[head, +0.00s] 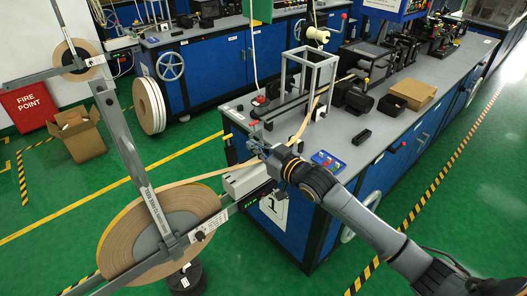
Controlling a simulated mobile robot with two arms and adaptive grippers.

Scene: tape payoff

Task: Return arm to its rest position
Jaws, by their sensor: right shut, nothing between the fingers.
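My right arm comes in from the lower right. Its gripper (259,144) is at the near left corner of the workbench, beside the tape path and just above the pale block (248,178). The gripper is shut with nothing in it; its fingertips are small here, so I cannot tell if they touch anything. A long grey arm with a printed label (138,165) slants down from the upper left to the hub of the large tape reel (160,236). Brown tape (208,175) runs from this reel toward the bench. My left gripper is out of view.
The blue workbench (357,160) carries a metal frame (309,72), dark machines and a cardboard box (412,94). A smaller reel (76,59) hangs at upper left. An open carton (78,136) stands near the red fire point sign (29,103). Green floor is clear at right.

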